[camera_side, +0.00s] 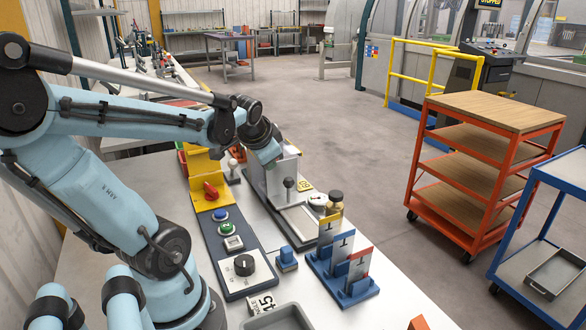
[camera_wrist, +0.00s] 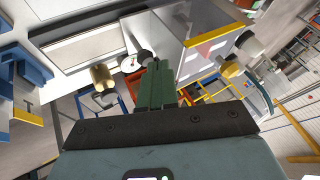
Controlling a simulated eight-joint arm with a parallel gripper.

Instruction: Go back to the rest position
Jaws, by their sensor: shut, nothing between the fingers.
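My gripper (camera_wrist: 155,72) shows in the wrist view as two green fingers pressed together, with nothing between them. In the side view my wrist is held above the table, beside the grey bender unit with its black-knobbed lever; the fingers are not clearly visible there. The bender unit (camera_side: 257,176) stands at the back of the table.
A blue rack (camera_side: 342,284) holds upright cards at the table's right edge, with a small blue block (camera_side: 287,259) beside it. A brass-coloured cylinder (camera_side: 335,202) stands behind the rack. An orange shelf cart (camera_side: 482,165) and a blue cart (camera_side: 545,235) stand on the floor to the right.

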